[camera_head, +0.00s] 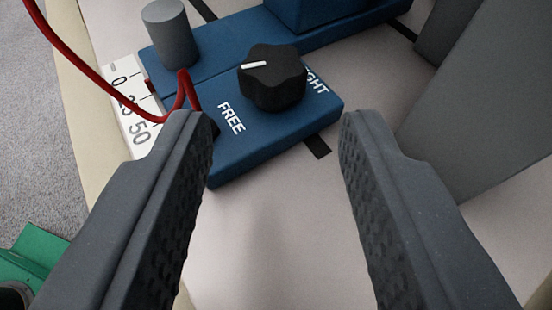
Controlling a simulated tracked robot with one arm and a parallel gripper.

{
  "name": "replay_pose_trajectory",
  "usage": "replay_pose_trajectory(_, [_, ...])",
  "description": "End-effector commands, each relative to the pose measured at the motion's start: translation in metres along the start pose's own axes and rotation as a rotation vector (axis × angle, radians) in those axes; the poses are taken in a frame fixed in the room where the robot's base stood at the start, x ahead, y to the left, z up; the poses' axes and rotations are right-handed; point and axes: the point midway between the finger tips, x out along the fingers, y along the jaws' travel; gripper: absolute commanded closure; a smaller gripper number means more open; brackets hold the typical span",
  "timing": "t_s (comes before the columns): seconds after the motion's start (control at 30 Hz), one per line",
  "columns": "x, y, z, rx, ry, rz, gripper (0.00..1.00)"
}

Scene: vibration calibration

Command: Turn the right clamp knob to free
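A black lobed clamp knob (273,78) sits on the blue clamp block (285,127) in the upper middle of the head camera view. Its white pointer line points left in the picture. The word FREE is printed on the block at the knob's lower left. A second word at the right is partly hidden by the knob; only "GHT" shows. My gripper (270,125) is open and empty. Its fingers stand on either side of the knob in the picture, on the near side, and do not appear to touch it. The left fingertip overlaps the block's edge in view.
A grey cylinder (171,35) stands on the blue base behind the knob. A red cable (75,72) loops at the left, near a white scale (128,100) marked 0, 25, 50. A large grey block (480,100) is at the right. The pale surface (275,230) in front is clear.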

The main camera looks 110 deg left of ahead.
Motion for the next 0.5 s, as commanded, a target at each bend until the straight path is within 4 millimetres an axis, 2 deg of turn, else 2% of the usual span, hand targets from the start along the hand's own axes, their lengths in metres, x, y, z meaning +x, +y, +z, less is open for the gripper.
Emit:
replay_pose_trajectory(0.2, [-0.047, 0.0, 0.002, 0.001, 0.001, 0.002, 0.62])
replay_pose_trajectory(0.4, [-0.076, 0.0, 0.002, 0.002, 0.001, 0.0, 0.62])
replay_pose_trajectory(0.5, [-0.085, 0.0, 0.001, 0.001, 0.002, -0.001, 0.62])
